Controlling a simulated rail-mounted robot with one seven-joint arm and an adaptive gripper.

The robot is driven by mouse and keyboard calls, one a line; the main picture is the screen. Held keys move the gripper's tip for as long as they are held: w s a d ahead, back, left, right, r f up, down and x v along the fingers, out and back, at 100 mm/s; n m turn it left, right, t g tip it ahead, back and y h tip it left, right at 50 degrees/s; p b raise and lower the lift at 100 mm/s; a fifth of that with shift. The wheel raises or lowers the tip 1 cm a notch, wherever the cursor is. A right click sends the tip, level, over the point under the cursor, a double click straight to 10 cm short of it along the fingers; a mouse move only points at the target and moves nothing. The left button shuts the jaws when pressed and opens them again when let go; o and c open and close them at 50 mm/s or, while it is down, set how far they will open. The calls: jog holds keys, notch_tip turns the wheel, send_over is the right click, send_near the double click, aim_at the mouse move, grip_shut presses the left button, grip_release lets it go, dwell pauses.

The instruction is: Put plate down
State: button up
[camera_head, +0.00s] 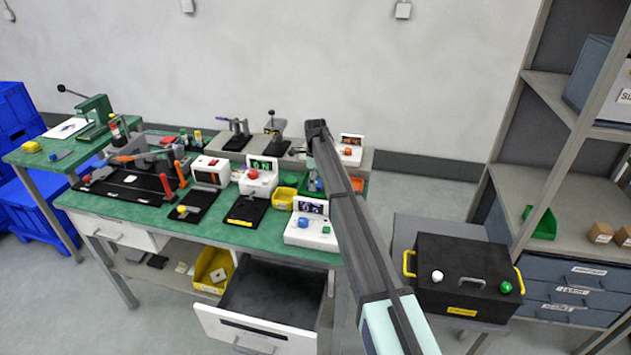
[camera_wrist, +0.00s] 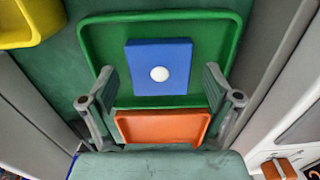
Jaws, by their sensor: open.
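A blue square plate with a white round spot (camera_wrist: 143,60) lies flat in a green tray (camera_wrist: 95,38) in the wrist view. My gripper (camera_wrist: 159,75) is open, with one finger on each side of the plate's near part and clear gaps between them and the plate. An orange tray (camera_wrist: 165,126) sits just nearer than the green tray, between the fingers. In the head view my arm hides most of this spot; the orange tray (camera_head: 357,184) shows to its right.
A yellow bin (camera_wrist: 30,25) is left of the green tray. On the green bench, white instruments (camera_head: 310,228) and black fixtures stand close by. A drawer (camera_head: 240,330) is pulled out below. A black case (camera_head: 465,250) stands at right.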

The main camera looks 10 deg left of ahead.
notch_tip(320, 180, up, 12)
jog(key=b, duration=0.2)
jog(key=shift+r, duration=0.15)
dwell(0.5)
